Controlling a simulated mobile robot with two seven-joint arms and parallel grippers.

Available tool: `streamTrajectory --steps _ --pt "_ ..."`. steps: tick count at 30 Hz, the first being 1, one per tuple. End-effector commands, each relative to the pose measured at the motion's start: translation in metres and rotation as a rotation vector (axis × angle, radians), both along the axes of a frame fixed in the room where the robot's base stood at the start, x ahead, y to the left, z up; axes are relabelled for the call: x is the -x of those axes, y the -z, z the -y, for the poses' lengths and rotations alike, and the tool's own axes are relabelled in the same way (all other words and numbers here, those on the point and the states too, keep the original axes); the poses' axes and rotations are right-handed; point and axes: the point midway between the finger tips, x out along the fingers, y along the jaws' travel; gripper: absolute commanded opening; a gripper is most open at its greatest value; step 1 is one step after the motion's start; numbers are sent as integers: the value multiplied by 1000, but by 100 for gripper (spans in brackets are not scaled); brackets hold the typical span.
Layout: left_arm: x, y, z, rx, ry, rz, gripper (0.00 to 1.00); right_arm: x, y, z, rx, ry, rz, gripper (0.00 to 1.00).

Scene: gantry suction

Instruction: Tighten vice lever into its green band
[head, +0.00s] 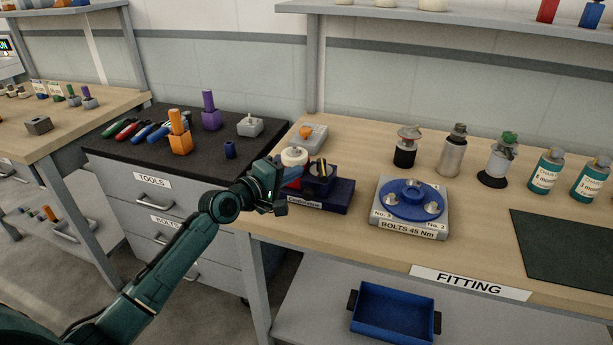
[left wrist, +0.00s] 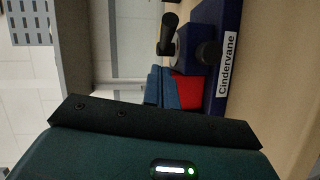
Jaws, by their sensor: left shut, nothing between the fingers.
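The vice (head: 335,193) is a dark navy block on the wooden bench, with a label on its front edge. In the left wrist view the vice (left wrist: 222,75) shows the label "Cindervane", blue jaw parts (left wrist: 160,86), a red piece (left wrist: 187,90) and a black knobbed bar (left wrist: 168,33), which looks like the lever. I cannot make out a green band. My left gripper (head: 282,188) is shut and empty at the left end of the vice and hides part of it. I cannot tell whether it touches the vice. My right gripper is not in view.
A blue round bolt fixture (head: 412,201) stands right of the vice. A grey box (head: 314,135) with an orange top lies behind it. Several suction cups and bottles line the back. A black-topped tool cabinet (head: 135,158) stands left. The front bench strip is clear.

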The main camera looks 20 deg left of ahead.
Motion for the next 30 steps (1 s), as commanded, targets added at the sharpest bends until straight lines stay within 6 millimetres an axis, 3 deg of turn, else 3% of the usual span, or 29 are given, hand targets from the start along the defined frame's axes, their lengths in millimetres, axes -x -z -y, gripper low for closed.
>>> streamTrajectory --steps 1,6,20,25,30 --pt "-1 0 11 5 4 -4 0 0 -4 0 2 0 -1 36" --pt "-7 5 27 2 3 -2 0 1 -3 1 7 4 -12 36" --pt "-8 7 32 1 2 -3 0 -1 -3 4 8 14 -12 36" --pt "-10 6 49 4 5 -4 0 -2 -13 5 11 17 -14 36" --pt "-10 9 52 2 8 -3 0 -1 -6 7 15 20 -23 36"
